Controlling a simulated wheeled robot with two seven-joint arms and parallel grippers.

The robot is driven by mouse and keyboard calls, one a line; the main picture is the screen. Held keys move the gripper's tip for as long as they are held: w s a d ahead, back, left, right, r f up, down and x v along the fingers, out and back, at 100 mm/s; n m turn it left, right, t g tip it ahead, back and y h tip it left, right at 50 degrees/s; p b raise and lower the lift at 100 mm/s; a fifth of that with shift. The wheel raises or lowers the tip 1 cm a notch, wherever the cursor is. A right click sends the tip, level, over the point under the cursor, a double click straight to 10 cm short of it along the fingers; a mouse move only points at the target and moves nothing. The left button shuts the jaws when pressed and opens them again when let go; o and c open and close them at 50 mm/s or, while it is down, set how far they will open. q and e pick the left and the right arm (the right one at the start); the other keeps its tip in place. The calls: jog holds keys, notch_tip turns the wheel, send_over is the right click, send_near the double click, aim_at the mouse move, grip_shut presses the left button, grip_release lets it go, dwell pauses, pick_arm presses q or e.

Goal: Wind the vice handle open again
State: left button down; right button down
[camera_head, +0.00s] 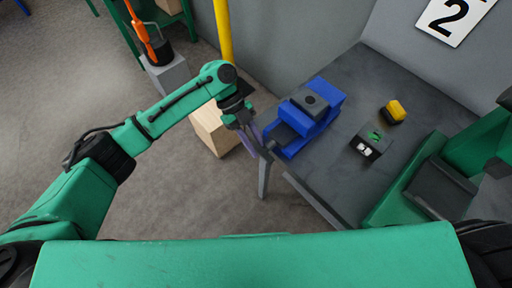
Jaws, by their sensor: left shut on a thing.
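A blue vice (303,118) with a dark top block sits at the left edge of the grey workbench. Its front faces my left arm. My left gripper (251,137) points down just off the bench edge, at the front of the vice. It is shut on the vice handle, which is mostly hidden by the fingers, so its exact angle is hard to tell. My right arm shows in part at the right, over the bench; its gripper does not show.
On the workbench (345,175), a small dark box (371,141) with a green top and a yellow object (394,111) stand right of the vice. A wooden box (215,130) is on the floor behind my left gripper. A yellow pole (223,30) stands near the wall.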

pick_arm(q)
jog(key=f+g+h+b, duration=0.1)
jog(key=b, duration=0.2)
jog(key=shift+g, duration=0.4)
jog(key=shift+r+g+h+b, duration=0.1)
jog(key=shift+g+h+b, duration=0.4)
jog(key=shift+b, duration=0.45)
jog(key=c, duration=0.7)
grip_release()
jog(key=shift+w, duration=0.1)
